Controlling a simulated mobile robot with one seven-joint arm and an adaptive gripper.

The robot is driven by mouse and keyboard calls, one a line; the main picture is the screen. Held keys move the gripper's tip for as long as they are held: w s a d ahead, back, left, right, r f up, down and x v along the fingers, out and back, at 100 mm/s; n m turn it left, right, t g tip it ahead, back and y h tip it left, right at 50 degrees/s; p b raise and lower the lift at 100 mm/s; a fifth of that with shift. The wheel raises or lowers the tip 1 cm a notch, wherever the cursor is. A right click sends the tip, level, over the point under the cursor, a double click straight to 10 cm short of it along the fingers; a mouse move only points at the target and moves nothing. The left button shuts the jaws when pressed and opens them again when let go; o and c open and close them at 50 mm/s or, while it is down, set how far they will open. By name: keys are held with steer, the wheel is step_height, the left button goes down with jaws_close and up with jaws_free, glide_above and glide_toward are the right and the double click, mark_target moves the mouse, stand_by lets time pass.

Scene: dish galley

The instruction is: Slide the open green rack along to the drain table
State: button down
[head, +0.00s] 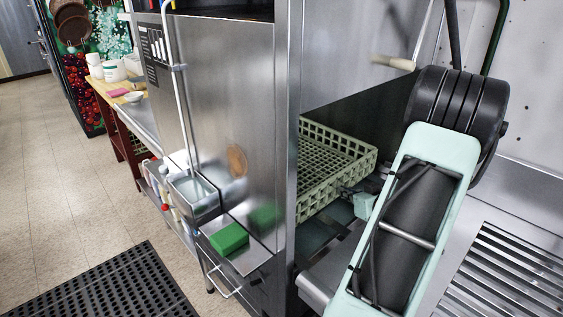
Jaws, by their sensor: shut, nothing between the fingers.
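The open green rack (340,150) is a pale green lattice tray. It sits inside the steel dish machine (240,100), and the machine's front post hides its left part. My gripper (352,190) is shut and empty, close against the outer face of the rack's near right wall. My own arm partly hides it, and I cannot tell whether it touches the rack. A slatted steel surface (510,270) lies at the lower right, and a steel counter (143,116) runs beyond the machine at left. I cannot tell which is the drain table.
A green sponge (229,238) lies on a small steel shelf beside a steel caddy (194,196). A lever with a pale handle (393,62) hangs above the rack's right side. A black mat (115,290) lies on the tiled floor, which is otherwise open at left.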

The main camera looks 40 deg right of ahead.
mark_target(337, 177)
steer(key=w+b, duration=0.1)
steer(key=w, duration=0.4)
steer(key=w+a+b, duration=0.1)
steer(key=w+b, duration=0.1)
steer(key=w, duration=0.4)
steer(key=w+b, duration=0.1)
steer(key=w, duration=0.4)
steer(key=shift+w+a+r, duration=0.15)
steer(key=shift+a, duration=0.2)
steer(key=shift+w+a, duration=0.15)
steer(key=shift+w, duration=1.75)
steer(key=shift+w+a, duration=0.15)
steer(key=shift+w, duration=1.7)
steer(key=shift+s+d+p, duration=0.2)
steer(key=shift+s+p, duration=0.3)
steer(key=shift+s, duration=1.3)
steer(key=shift+s+d+p, duration=0.2)
steer(key=shift+s+p, duration=0.3)
steer(key=shift+s, duration=1.3)
